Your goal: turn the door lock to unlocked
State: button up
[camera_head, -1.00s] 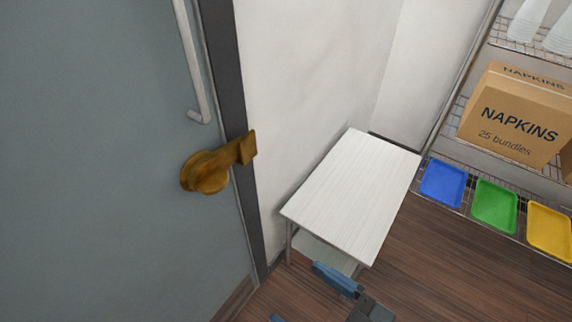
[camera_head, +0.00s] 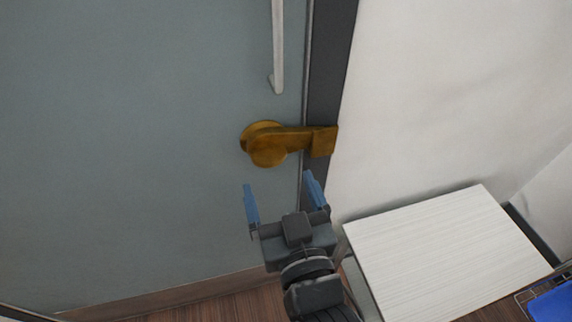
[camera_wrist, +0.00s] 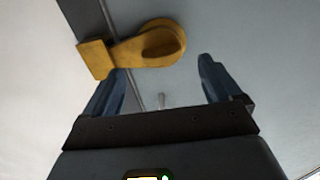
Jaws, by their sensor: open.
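The door lock (camera_head: 270,146) is a brass piece with a round knob on the grey door (camera_head: 140,130). Its arm runs sideways to the right, across the dark door frame, and ends in a square brass block (camera_head: 323,141). My gripper (camera_head: 283,188) is open and empty, with its blue fingers just below the lock and apart from it in the head view. In the wrist view the lock (camera_wrist: 150,45) shows at the top, beyond and between the open fingers (camera_wrist: 160,82). I cannot tell the exact gap between fingertips and lock.
A light metal door handle (camera_head: 278,45) hangs above the lock. A white-topped table (camera_head: 450,250) stands to the right against the white wall (camera_head: 440,100). Part of a blue tray (camera_head: 556,302) shows at the lower right corner.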

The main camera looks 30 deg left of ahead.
aim_at(272, 167)
jog(key=x, duration=0.5)
jog(key=shift+w+a, duration=0.2)
jog(key=shift+a, duration=0.1)
jog(key=c, duration=1.5)
